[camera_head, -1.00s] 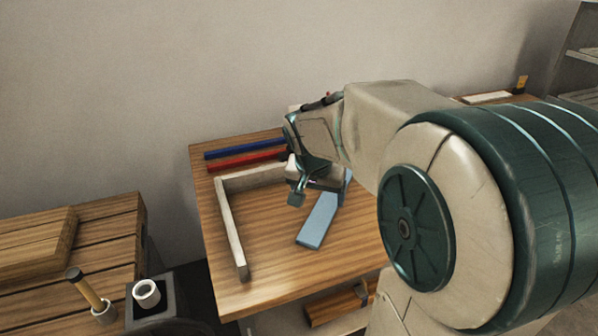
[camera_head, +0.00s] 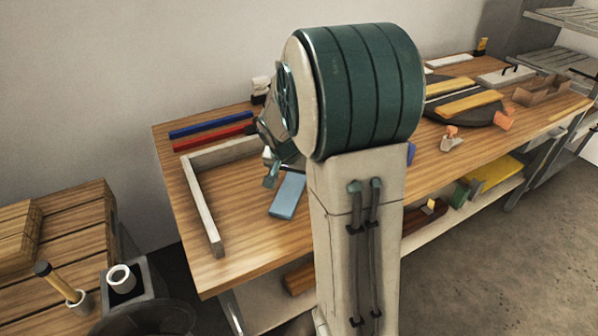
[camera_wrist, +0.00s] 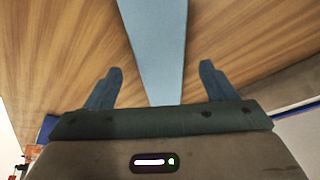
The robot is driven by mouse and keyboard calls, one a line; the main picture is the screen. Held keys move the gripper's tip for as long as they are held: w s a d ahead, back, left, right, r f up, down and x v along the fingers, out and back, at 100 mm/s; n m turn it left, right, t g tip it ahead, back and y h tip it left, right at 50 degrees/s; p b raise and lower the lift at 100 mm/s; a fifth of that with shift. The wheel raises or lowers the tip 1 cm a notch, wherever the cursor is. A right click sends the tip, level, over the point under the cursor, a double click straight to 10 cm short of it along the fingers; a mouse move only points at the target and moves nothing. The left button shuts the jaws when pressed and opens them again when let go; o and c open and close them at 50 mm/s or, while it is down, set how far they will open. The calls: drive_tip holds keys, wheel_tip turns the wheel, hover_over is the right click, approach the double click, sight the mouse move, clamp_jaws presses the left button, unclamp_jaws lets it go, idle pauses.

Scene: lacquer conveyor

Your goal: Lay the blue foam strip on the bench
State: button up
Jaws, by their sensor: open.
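The blue foam strip (camera_head: 288,196) is light blue and flat. It lies on the wooden bench (camera_head: 230,240), inside the corner of a pale L-shaped rail. In the wrist view the strip (camera_wrist: 157,45) runs away from between my two fingers, with a gap on either side. My gripper (camera_wrist: 158,85) is open and points down over the strip's near end. In the head view my gripper (camera_head: 271,172) is at the strip's far left end, partly hidden by my arm. The strip's far end is partly hidden there, and I cannot tell the height of my fingers above it.
The pale rail (camera_head: 207,209) borders the left and back. A blue bar (camera_head: 205,125) and a red bar (camera_head: 212,138) lie behind it. A dark round plate (camera_head: 470,113) with yellow slats stands right. A side table (camera_head: 75,215) is at left.

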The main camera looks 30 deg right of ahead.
drive_tip(key=shift+x, duration=1.25)
drive_tip(key=c, duration=1.1)
